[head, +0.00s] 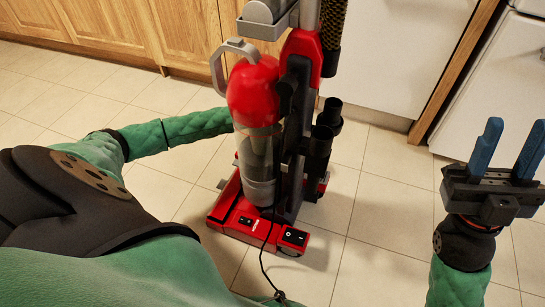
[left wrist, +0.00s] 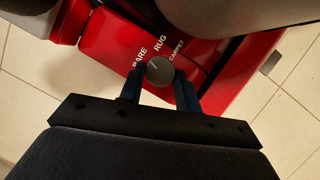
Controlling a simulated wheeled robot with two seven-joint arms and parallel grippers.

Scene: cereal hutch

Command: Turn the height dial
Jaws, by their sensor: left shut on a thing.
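The height dial (left wrist: 159,71) is a round dark grey knob on the red base of an upright vacuum cleaner. The words BARE, RUG and CARPET are printed in an arc around it in the left wrist view. A faint light mark shows on the knob, but I cannot tell exactly where it points. My left gripper (left wrist: 158,83) is shut on the dial, with one blue finger on each side. In the head view the vacuum (head: 252,92) hides my left gripper and the dial. My right gripper (head: 507,150) is open and empty at the right, away from the vacuum.
The vacuum stands upright on a tiled floor (head: 365,215), with a black cord (head: 263,262) running down its front. Wooden cabinets (head: 110,25) and white appliance fronts (head: 390,60) stand behind. The floor between the vacuum and my right gripper is clear.

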